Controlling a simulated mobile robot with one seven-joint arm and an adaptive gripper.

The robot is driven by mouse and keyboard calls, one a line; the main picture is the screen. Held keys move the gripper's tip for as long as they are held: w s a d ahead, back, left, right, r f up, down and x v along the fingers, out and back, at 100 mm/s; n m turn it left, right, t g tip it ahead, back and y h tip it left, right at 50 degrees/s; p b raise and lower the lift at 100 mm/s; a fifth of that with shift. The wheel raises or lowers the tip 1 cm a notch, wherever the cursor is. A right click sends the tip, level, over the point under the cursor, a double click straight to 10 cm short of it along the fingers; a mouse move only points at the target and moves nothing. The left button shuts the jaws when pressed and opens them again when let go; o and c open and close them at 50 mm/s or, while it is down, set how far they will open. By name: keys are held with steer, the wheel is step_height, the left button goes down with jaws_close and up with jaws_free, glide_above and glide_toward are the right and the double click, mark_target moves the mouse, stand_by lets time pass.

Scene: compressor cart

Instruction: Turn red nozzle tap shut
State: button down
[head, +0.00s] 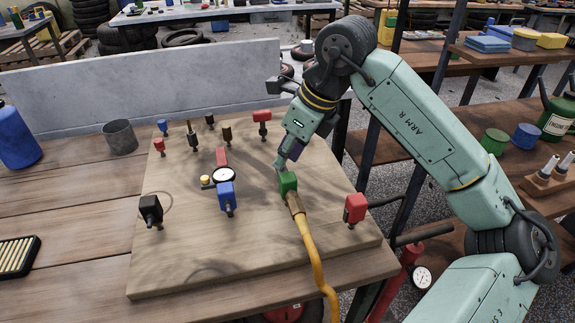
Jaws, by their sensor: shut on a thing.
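Several red parts stand on the wooden board (180,255), and I cannot tell for sure which is the nozzle tap. A red block (355,208) is at the board's right edge on a dark stem. Another red block (262,116) is at the back, a small one (158,144) at the back left, and a red piece (222,157) stands behind the round gauge (223,175). My gripper (283,167) points down at a green block (288,183) and looks shut on its top. The fingertips are small and partly hidden. The green block joins a brass fitting and a yellow hose (308,240).
A blue block (227,195) and a black fitting (151,210) stand left of the green block. A grey panel (150,92) rises behind the board. A metal cup (120,137) and blue bottle (15,138) stand at left. Shelving is close on the right.

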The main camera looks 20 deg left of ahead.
steer(key=m+b, duration=0.1)
steer(key=m, duration=0.1)
steer(key=m+t+b, duration=0.1)
steer(key=b, duration=0.1)
steer(key=m+t+h+b, duration=0.1)
steer(key=m+b, duration=0.1)
steer(key=shift+s+a+f+m, duration=0.1)
steer(key=shift+s+f+m, duration=0.1)
steer(key=shift+s+m, duration=0.1)
steer(key=shift+s+a+r+m+t+h+b, duration=0.1)
steer(key=shift+m+t+h+b, duration=0.15)
steer(key=shift+m+b, duration=0.6)
steer(key=shift+s+a+r+m+t+h+b, duration=0.1)
steer(key=shift+m+t+h+b, duration=0.15)
steer(key=shift+m+b, duration=0.6)
steer(key=shift+m, duration=0.4)
steer(key=c, duration=1.6)
jaws_free()
steer(key=v, duration=1.2)
